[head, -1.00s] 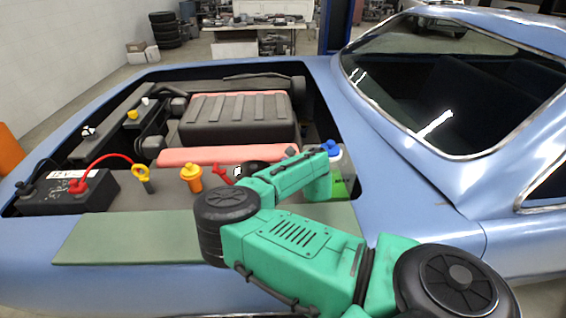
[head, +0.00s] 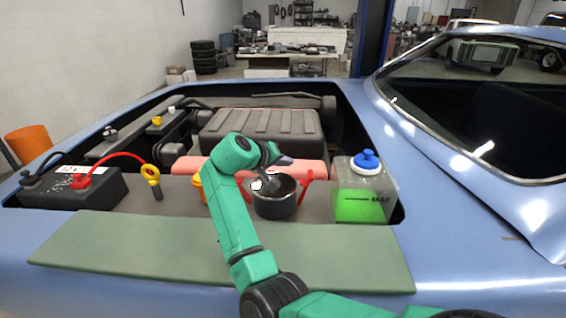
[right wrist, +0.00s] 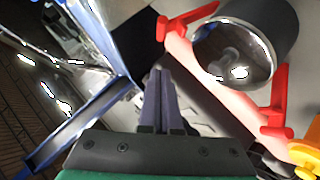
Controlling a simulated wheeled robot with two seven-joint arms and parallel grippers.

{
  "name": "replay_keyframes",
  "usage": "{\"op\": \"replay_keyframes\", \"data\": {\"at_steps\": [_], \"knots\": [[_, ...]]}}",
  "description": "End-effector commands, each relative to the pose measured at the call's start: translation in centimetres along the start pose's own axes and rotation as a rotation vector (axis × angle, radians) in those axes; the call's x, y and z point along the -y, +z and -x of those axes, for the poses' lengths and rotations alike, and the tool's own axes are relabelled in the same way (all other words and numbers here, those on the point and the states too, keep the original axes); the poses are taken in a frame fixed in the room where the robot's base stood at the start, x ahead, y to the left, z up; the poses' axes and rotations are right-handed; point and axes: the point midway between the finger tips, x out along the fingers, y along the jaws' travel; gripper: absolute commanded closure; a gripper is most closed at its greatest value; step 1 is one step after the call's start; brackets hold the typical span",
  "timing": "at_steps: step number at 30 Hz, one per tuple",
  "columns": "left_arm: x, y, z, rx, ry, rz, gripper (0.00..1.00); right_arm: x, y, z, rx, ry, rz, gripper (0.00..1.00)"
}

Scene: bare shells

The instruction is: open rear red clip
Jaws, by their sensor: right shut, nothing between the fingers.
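A dark round canister (head: 275,205) with a shiny top stands in the engine bay; it also shows in the right wrist view (right wrist: 262,30). One red clip (head: 306,188) stands up at its right side, another (head: 246,190) at its left, partly behind my arm. In the right wrist view one red clip (right wrist: 186,20) is at the top and one (right wrist: 276,100) is at the right. Which is the rear one I cannot tell for sure. My right gripper (head: 284,161) is above and behind the canister, shut and empty; its fingers (right wrist: 161,85) appear apart from both clips. My left gripper is not in view.
A pale red bar (head: 190,165) runs behind the canister. A blue-capped reservoir (head: 362,190) stands at right, a battery (head: 100,190) and yellow dipstick ring (head: 151,173) at left. A yellow cap (head: 197,186) is partly behind my arm. A green mat (head: 150,245) covers the front edge.

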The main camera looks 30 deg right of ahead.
Motion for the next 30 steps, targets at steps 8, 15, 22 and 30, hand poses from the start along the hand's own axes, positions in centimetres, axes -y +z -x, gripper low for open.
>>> {"op": "replay_keyframes", "data": {"at_steps": [8,15,22,30], "knots": [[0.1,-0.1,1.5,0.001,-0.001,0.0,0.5,-0.1,0.6,-5.8,0.003,-0.002,-0.001,1.0],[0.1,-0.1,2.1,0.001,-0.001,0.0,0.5,0.0,2.7,-7.8,0.0,-0.003,-0.003,1.0],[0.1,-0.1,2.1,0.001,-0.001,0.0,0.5,0.1,2.9,-7.9,0.0,-0.003,-0.003,1.0],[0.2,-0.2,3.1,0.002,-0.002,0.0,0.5,-1.3,3.5,-8.6,-0.001,0.0,-0.003,1.0]]}}
